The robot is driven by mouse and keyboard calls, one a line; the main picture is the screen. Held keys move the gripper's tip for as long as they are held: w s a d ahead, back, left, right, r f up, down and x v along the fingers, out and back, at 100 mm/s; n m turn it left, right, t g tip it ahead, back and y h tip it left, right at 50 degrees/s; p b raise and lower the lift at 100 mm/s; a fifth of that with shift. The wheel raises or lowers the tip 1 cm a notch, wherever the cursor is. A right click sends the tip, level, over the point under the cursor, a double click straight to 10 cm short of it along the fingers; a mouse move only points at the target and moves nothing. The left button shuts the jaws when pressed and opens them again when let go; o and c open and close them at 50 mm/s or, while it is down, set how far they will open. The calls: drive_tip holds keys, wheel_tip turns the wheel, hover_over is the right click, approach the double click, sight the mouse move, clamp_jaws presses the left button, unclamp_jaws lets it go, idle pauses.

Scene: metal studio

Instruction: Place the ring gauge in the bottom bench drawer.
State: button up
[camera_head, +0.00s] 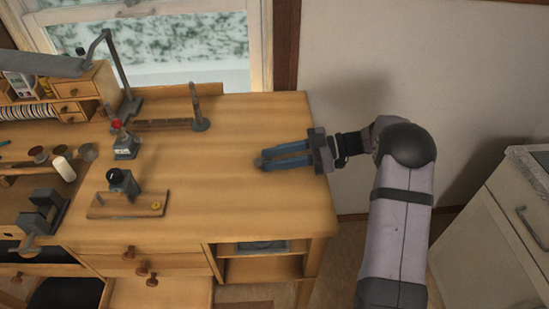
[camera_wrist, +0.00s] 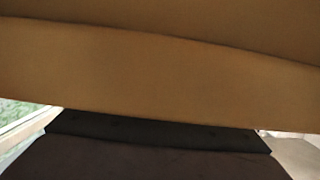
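My gripper (camera_head: 262,160) is over the right part of the wooden bench top (camera_head: 230,205). Its two blue fingers point left, with a narrow gap between them and no object seen in it. No ring gauge can be made out for certain. An upright tapered rod on a round base (camera_head: 200,118) stands at the back of the bench, and a small yellow round piece (camera_head: 157,206) lies on a wooden board. Bench drawers (camera_head: 170,261) with round knobs are at the lower left.
A red-topped bottle (camera_head: 125,142), a black-topped object (camera_head: 122,181) and a vise (camera_head: 40,218) stand on the left. An open shelf (camera_head: 260,268) is under the bench's right side. A pale cabinet (camera_head: 490,240) is at right. The bench middle is clear. Wood fills most of the wrist view.

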drive_tip(key=shift+r+p, duration=0.2)
drive_tip(key=shift+p, duration=0.9)
drive_tip(key=b+v, duration=0.1)
drive_tip(key=v, duration=0.1)
drive_tip(key=b+v, duration=0.1)
drive_tip(key=v, duration=0.1)
drive_tip(key=b+v, duration=0.2)
drive_tip(key=shift+s+d+f, duration=0.1)
drive_tip(key=shift+d+f, duration=0.1)
drive_tip(key=shift+f, duration=0.15)
drive_tip(key=shift+d+r, duration=0.15)
drive_tip(key=shift+d, duration=0.3)
drive_tip(key=shift+o, duration=1.4)
drive_tip(key=shift+r, duration=0.1)
